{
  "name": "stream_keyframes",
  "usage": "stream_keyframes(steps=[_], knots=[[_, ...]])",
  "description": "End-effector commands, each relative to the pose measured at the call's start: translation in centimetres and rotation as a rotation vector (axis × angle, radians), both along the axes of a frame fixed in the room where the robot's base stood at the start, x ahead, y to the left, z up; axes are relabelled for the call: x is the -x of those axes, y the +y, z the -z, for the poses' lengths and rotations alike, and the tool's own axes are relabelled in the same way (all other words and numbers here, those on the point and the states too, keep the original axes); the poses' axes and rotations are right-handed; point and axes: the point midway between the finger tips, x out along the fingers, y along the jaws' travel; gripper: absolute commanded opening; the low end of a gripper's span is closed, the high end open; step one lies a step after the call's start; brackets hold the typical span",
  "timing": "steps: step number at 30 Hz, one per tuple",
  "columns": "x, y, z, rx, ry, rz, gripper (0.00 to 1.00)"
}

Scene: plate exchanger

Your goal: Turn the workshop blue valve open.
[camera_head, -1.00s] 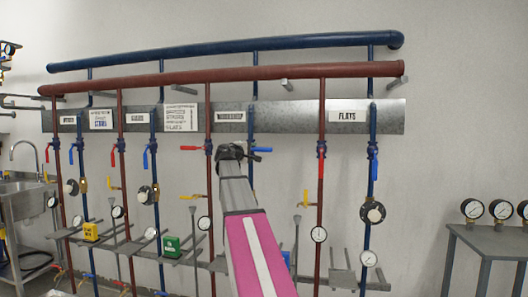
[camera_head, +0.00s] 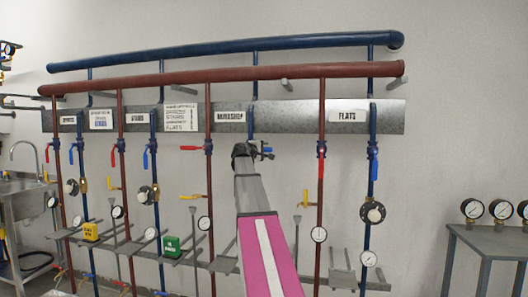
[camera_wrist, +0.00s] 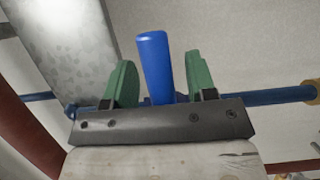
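The workshop blue valve is on the blue pipe under the "WORKSHOP" label (camera_head: 231,116). Its blue handle (camera_head: 267,149) shows just right of my gripper (camera_head: 252,151) in the head view; the valve body is mostly hidden behind my gripper. In the wrist view the blue handle (camera_wrist: 156,62) stands between the two green fingers of my gripper (camera_wrist: 163,75). Gaps show on both sides of the handle, wider on the right, so the fingers are open around it and not clamped. The handle's exact angle is hard to tell.
A red valve handle (camera_head: 191,148) sticks out left on the neighbouring red pipe (camera_head: 209,175). The flats blue valve handle (camera_head: 374,167) hangs down farther right. A grey backing plate (camera_head: 280,112) runs behind the pipes. A table with gauges (camera_head: 490,240) stands at right.

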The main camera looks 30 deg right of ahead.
Motion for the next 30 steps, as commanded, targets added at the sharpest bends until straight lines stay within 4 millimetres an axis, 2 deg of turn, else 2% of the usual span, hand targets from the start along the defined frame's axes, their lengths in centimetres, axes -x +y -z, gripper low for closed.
stream_keyframes(steps=[1, 4, 5, 17, 30], knots=[[0.0, 0.0, 0.0, 0.000, 0.000, 0.000, 0.36], [0.0, 0.0, 0.0, 0.000, 0.000, 0.000, 0.03], [0.0, 0.0, 0.0, 0.000, 0.000, 0.000, 0.00], [0.0, 0.0, 0.5, -0.046, -0.038, -0.001, 0.00], [-0.4, 0.6, 3.5, -0.313, -0.257, 0.000, 0.00]])
